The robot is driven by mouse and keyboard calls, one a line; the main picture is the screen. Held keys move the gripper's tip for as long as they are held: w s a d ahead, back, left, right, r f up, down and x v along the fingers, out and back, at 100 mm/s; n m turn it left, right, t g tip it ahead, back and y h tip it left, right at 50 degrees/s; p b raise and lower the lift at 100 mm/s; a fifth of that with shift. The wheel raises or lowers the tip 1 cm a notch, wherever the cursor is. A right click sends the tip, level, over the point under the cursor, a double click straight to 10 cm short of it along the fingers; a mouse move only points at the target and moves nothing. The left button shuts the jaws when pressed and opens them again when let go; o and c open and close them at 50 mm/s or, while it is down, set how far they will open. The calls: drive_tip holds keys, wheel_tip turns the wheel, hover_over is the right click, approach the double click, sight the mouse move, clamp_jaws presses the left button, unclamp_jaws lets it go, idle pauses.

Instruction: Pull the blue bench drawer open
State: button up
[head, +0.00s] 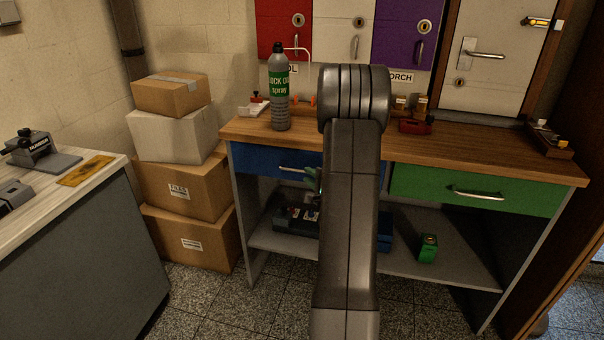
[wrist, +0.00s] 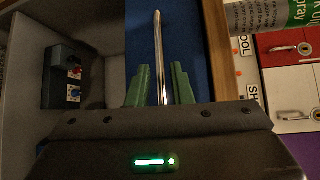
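The blue bench drawer (head: 258,161) is under the left part of the wooden bench top, and its front looks flush and closed. My arm hides its right part. Its silver bar handle (head: 290,169) shows just left of my arm. In the wrist view, the handle (wrist: 159,40) runs up the picture in front of the blue drawer front (wrist: 193,40). My gripper (wrist: 160,82) has its two green fingers apart, one on each side of the handle, with a small gap on both sides. A green finger (head: 312,173) also shows in the head view.
A green drawer (head: 430,190) with its own handle is at the right. A grey lower shelf (head: 270,238) holds a dark blue case and a green tin (head: 428,248). A spray bottle (head: 279,90) stands on the bench top. Stacked boxes (head: 188,187) stand left of the bench.

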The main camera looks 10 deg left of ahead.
sight(302, 171)
drive_tip(key=x, duration=0.5)
drive_tip(key=shift+w+a, duration=0.1)
clamp_jaws()
